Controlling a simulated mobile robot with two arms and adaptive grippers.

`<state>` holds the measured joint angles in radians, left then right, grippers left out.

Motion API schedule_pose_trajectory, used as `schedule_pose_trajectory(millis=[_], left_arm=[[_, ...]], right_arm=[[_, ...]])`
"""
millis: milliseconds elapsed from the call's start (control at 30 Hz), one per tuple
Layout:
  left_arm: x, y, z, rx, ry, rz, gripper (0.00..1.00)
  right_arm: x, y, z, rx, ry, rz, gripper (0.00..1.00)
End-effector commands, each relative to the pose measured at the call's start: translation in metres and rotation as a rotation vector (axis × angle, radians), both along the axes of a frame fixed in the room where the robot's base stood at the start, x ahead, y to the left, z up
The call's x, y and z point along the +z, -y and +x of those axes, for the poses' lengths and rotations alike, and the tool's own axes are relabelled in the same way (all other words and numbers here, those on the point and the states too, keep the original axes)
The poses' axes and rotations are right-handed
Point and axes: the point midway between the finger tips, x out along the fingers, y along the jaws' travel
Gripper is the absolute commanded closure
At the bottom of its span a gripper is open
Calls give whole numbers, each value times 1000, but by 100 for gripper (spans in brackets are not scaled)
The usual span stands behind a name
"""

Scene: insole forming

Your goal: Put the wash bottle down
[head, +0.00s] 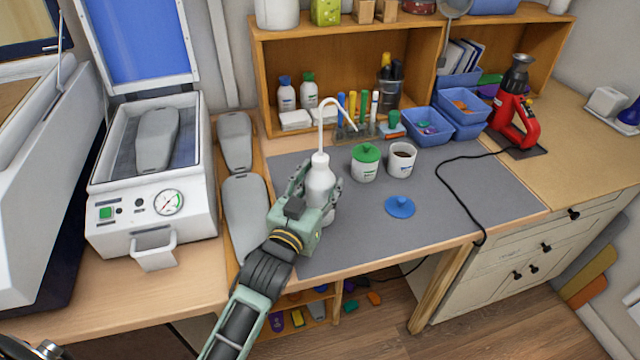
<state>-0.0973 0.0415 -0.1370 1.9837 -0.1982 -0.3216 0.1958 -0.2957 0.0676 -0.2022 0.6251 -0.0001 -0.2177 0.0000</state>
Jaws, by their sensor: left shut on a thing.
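The wash bottle (320,181) is white with a long bent spout that rises and curves to the right. It is upright over the left part of the grey mat (465,210). My left gripper (317,194) is shut around the bottle's body, its fingers on both sides. The bottle's base is partly hidden by the gripper, and I cannot tell whether it touches the mat. My right gripper does not show in the head view.
A green-lidded jar (365,163), an open white cup (401,160) and a blue lid (400,206) are on the mat to the right. Grey insole forms (247,215) lie to the left beside the forming machine (150,215). A black cable (462,200) crosses the mat's right part.

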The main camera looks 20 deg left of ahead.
Motion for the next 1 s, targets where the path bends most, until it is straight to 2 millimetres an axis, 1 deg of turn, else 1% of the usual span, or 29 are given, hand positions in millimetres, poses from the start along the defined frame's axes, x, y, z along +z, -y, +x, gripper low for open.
schedule_pose_trajectory(millis=[67,100,300,567,700,767,867,1000], left_arm=[[-1,0,0,0,5,0,96],[-4,0,0,0,-1,0,51],[-3,0,0,1,0,0,33],[-2,0,0,0,1,0,33],[1,0,-1,0,1,0,33],[-1,-1,-8,0,0,0,33],[-2,-2,-24,0,-1,0,33],[-3,-4,-54,0,-1,0,33]], right_arm=[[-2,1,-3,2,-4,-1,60],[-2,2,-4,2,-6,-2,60],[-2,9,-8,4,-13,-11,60],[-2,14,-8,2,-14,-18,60],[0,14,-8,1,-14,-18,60],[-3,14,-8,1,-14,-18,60],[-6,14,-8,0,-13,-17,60],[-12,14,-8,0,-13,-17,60]])
